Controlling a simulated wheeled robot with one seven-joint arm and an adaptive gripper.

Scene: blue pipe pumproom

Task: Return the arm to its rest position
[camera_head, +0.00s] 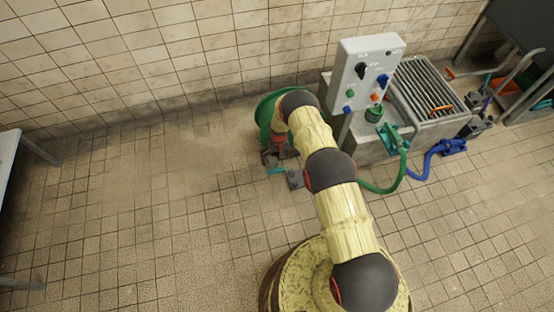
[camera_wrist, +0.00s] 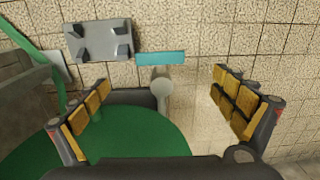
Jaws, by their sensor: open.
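My arm reaches away from my base in the head view, toward the tiled wall, and bends down at its far end. My gripper (camera_wrist: 162,83) is open in the wrist view, its two yellow-padded fingers wide apart. A pale post with a round end (camera_wrist: 162,88) and a teal bar (camera_wrist: 160,58) show between and beyond the fingers. I cannot tell how far they are from the fingers. A green round thing (camera_wrist: 150,137) lies below them in the picture; it also shows in the head view (camera_head: 265,112), partly hidden by my arm.
A grey control box (camera_head: 365,72) with knobs stands right of my arm. A green hose (camera_head: 385,187) and a blue hose (camera_head: 421,170) lie on the floor. A grey lugged plate (camera_wrist: 98,40) shows.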

